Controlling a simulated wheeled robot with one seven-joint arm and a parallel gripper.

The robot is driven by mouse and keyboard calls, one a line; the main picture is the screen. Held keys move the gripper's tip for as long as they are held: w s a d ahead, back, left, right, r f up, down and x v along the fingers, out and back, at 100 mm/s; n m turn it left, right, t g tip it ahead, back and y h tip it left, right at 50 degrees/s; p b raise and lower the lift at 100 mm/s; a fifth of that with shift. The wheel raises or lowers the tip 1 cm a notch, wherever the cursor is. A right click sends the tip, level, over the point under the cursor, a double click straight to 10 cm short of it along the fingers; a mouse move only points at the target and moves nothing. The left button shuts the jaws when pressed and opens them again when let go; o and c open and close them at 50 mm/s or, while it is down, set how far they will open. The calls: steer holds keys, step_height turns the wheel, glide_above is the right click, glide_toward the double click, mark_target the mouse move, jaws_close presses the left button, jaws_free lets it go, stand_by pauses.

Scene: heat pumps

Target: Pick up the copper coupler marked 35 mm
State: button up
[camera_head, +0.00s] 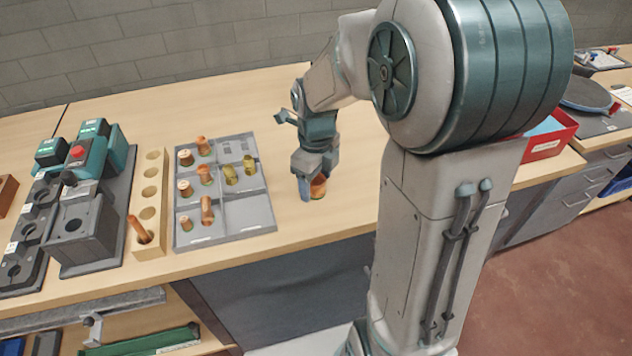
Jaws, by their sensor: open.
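My gripper (308,189) is low over the wooden bench top, with its fingers down around or beside a copper-coloured piece (319,186). The jaws are open, and one finger partly hides the piece. Whether the fingers touch it cannot be told. No size mark can be read on this piece. Several copper and brass fittings stand in a grey compartment tray (250,214) to the left of my gripper, including a tall copper one (207,211) in the front row. Their marks are too small to read.
A wooden block with holes (150,190) holds a copper rod (139,229) left of the tray. Green and grey machines (90,215) stand further left. A red box (552,136) is at the right behind my arm. Bare bench lies between tray and gripper.

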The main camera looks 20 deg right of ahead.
steer(key=c, duration=1.1)
steer(key=shift+r, duration=0.2)
